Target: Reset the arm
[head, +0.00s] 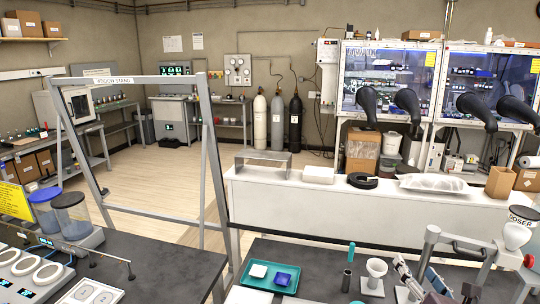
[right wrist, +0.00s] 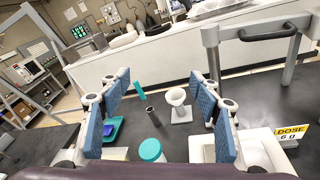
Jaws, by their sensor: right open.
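My right gripper (head: 430,283) shows at the lower right of the head view, above the dark bench. In the right wrist view, its two blue-padded fingers (right wrist: 162,105) stand wide apart with nothing held between them. Beyond them on the bench are a white funnel-shaped cup (right wrist: 177,100), a dark tube (right wrist: 150,116) and a teal stick-like piece (right wrist: 140,90). A round teal lid (right wrist: 150,150) shows low in that view. My left gripper is not in either view.
A teal tray (head: 245,279) with a white and a blue dish lies on the bench. A dosing stand (head: 517,228) rises at the right. A grey metal frame (head: 212,160) stands at left centre. Behind is a white counter (head: 300,205), then glove boxes (head: 390,80).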

